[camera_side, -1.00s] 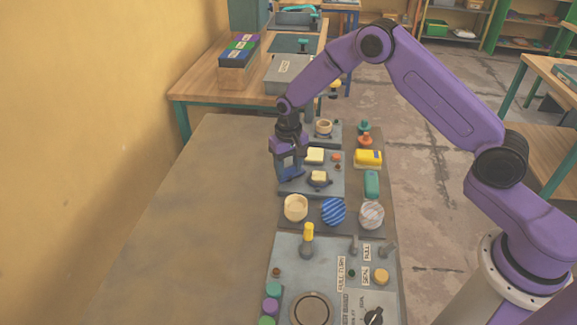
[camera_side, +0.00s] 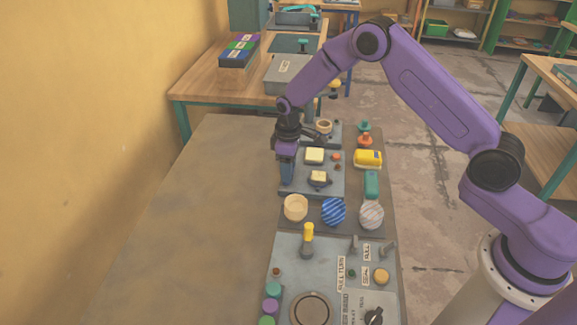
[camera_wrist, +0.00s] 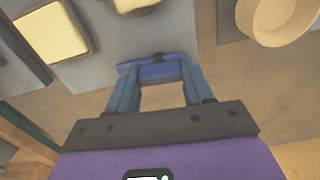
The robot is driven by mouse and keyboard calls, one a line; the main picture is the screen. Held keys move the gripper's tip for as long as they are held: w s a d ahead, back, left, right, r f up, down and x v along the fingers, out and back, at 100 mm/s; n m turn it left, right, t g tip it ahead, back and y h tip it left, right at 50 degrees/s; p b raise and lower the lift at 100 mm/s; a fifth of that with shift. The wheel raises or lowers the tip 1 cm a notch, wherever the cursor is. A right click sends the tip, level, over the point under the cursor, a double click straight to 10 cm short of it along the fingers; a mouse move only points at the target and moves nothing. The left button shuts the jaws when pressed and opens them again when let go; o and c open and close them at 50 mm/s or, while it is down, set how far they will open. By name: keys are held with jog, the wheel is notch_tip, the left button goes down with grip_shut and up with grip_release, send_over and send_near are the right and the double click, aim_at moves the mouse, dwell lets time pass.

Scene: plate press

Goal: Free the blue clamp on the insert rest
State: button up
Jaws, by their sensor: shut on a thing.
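The insert rest (camera_side: 325,187) is a grey plate carrying two cream blocks in the side view. A corner of it shows in the wrist view (camera_wrist: 95,58). The blue clamp (camera_wrist: 158,72) is a short bar at the plate's edge in the wrist view. My gripper (camera_wrist: 158,78) is shut on it, with one blue finger at each end. In the side view my gripper (camera_side: 287,178) points down at the left edge of the rest and hides the clamp.
A cream cup (camera_side: 295,208), a blue striped disc (camera_side: 333,211) and a pale disc (camera_side: 371,214) stand just in front. A yellow block (camera_side: 368,158) and a teal block (camera_side: 371,184) lie to the right. The table's left side is bare.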

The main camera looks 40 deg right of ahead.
jog(key=shift+n, duration=0.5)
jog(key=o, duration=1)
jog(key=shift+o, duration=0.2)
jog(key=shift+r, duration=0.1)
notch_tip(320, 180, up, 17)
jog(key=shift+r, duration=0.15)
